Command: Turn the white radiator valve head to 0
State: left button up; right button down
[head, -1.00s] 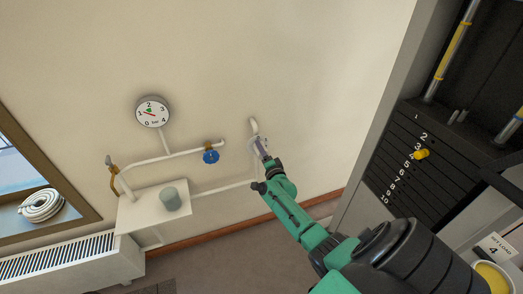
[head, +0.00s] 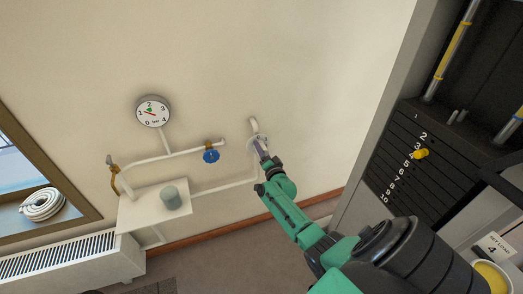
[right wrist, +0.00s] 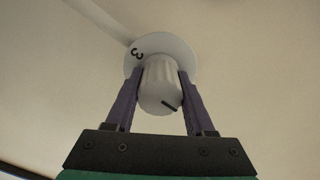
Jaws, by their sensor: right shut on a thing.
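The white radiator valve head (right wrist: 159,85) is a ribbed knob with a dark line mark on its front face, toward its lower right. Behind it is a pale round collar (right wrist: 178,47) with a dark 3 at its upper left; no other number shows. My right gripper (right wrist: 160,80) has one purple finger on each side of the knob and is shut on it. In the head view the right gripper (head: 262,152) is at the pipe end on the wall, and covers most of the valve. My left gripper is not in view.
A blue handwheel (head: 211,156) sits on the pipe left of the valve. A dial gauge (head: 153,111) is above it. A small shelf with a grey cylinder (head: 171,197) is lower left. A black weight stack (head: 415,165) stands at the right.

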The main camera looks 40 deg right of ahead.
jog(key=shift+c, duration=1.3)
grip_release()
jog(key=shift+s+a, duration=0.1)
jog(key=shift+s, duration=0.1)
jog(key=p+v, duration=0.2)
jog(key=v, duration=1.2)
jog(key=shift+p, duration=0.35)
jog(key=shift+s+a, duration=0.1)
